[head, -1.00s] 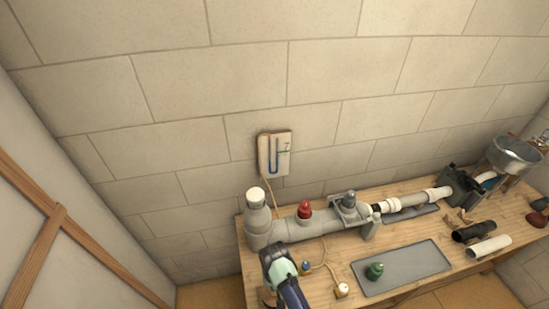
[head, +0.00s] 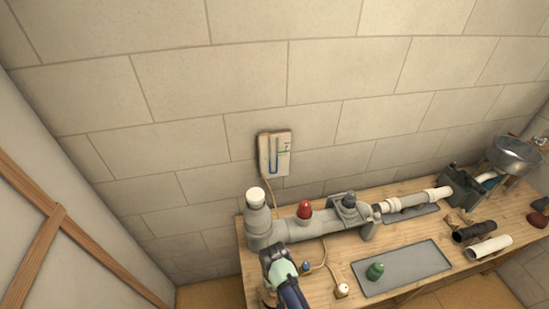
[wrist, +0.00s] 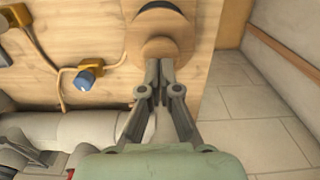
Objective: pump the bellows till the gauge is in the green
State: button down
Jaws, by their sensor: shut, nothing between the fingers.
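The bellows (wrist: 165,22), a round wooden disc with a dark ring, stands at the bench edge at the top of the wrist view. In the head view my arm hides it. My gripper (wrist: 158,64) is shut and empty, its tips over the disc's near edge; I cannot tell whether they touch. The gauge (head: 284,155) is a pale wall board with a U-shaped tube of blue liquid and a small green mark. The liquid's level against the mark is too small to read.
A tan hose with a blue-knobbed valve (wrist: 88,78) runs across the bench. A grey pipe (head: 290,228) with a red plug (head: 304,209) lies along the back. Floor lies beyond the bench edge.

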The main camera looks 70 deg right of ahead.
jog(key=shift+f+b, duration=1.35)
jog(key=shift+f, duration=0.75)
notch_tip(320, 180, up, 5)
jog(key=p, duration=0.5)
jog(key=shift+f, duration=0.1)
jog(key=shift+f, duration=0.1)
